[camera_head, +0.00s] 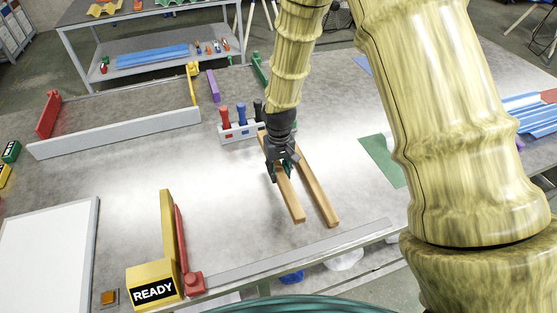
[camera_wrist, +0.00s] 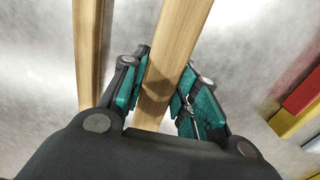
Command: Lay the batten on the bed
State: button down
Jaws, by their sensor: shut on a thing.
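My gripper (camera_head: 282,172) points down over the table and is shut on a wooden batten (camera_head: 292,203). In the wrist view the held batten (camera_wrist: 179,38) runs between the two teal-padded fingers (camera_wrist: 162,88). A second wooden batten (camera_head: 322,203) lies alongside it to the right, apart and roughly parallel. It also shows at the left in the wrist view (camera_wrist: 88,45). I cannot tell whether the held batten is clear of the table. Part of it is hidden by my gripper. I cannot tell for sure which part is the bed.
A rack (camera_head: 232,133) with red, blue and black handles stands just behind my gripper. A long pale rail (camera_head: 115,133) lies at the left. A yellow READY block (camera_head: 153,285) and a red bar (camera_head: 182,240) stand at the front. A green sheet (camera_head: 384,160) lies to the right.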

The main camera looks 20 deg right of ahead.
jog(key=shift+w+d, duration=0.15)
jog(key=shift+w, duration=0.2)
jog(key=shift+s+r+p, duration=0.1)
jog(key=shift+s+p, duration=0.1)
jog(key=shift+p, duration=0.2)
jog(key=shift+f+b, duration=2.3)
jog(key=shift+f, duration=2.6)
jog(key=c, duration=1)
grip_release()
